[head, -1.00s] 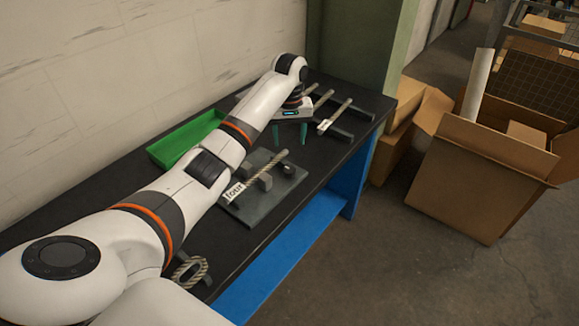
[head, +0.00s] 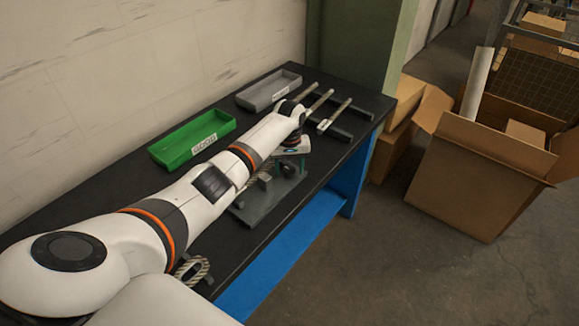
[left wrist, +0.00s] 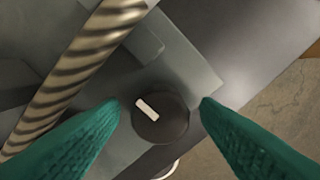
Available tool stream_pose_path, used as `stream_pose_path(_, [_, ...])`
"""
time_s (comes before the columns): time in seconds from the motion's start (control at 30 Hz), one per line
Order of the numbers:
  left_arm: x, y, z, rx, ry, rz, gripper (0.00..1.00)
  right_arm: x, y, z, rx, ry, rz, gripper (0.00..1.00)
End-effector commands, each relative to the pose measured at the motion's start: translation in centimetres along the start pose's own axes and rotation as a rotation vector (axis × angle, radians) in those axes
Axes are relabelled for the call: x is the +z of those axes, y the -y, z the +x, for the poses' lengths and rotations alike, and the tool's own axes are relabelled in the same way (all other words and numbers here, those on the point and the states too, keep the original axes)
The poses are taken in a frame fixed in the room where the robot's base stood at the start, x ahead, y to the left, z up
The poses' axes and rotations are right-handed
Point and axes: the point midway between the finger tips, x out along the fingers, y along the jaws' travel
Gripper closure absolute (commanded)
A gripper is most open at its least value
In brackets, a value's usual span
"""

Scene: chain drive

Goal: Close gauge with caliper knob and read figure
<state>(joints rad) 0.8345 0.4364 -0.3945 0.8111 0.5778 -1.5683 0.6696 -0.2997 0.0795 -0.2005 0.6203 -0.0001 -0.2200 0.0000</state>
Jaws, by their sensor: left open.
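The gauge's grey base plate (head: 252,211) lies on the black bench, partly hidden by my left arm. In the left wrist view a round dark knob (left wrist: 162,124) with a white bar mark sits on the plate (left wrist: 200,72). A twisted chain or rod (left wrist: 75,75) lies across the gauge left of the knob. My left gripper (head: 290,172) is over the gauge; its green fingers, in the left wrist view (left wrist: 162,108), are open, one on each side of the knob. Contact cannot be told. The figure on the gauge is hidden. My right gripper is not in view.
A green labelled tray (head: 192,140) and a grey labelled tray (head: 268,90) stand along the wall. A rack with rods (head: 345,128) is at the far end. A chain loop (head: 192,270) lies near the front. Cardboard boxes (head: 480,170) stand on the floor at right.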

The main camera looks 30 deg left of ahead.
Motion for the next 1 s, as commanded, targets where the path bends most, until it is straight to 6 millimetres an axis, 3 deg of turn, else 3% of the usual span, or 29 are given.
stream_pose_path(0.07, [0.0, 0.0, 0.0, 0.0, 0.0, 0.0, 0.43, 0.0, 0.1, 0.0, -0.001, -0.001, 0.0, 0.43])
stream_pose_path(0.33, [0.0, 0.0, 0.0, 0.0, 0.0, 0.0, 0.87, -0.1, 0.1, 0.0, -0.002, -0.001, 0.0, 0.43])
stream_pose_path(0.67, [0.0, 0.0, -0.1, 0.0, 0.0, 0.046, 0.88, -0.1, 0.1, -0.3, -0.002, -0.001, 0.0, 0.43])
stream_pose_path(1.0, [0.0, 0.0, -0.2, -0.001, -0.002, 0.279, 0.88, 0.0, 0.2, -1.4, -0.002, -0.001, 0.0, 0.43])
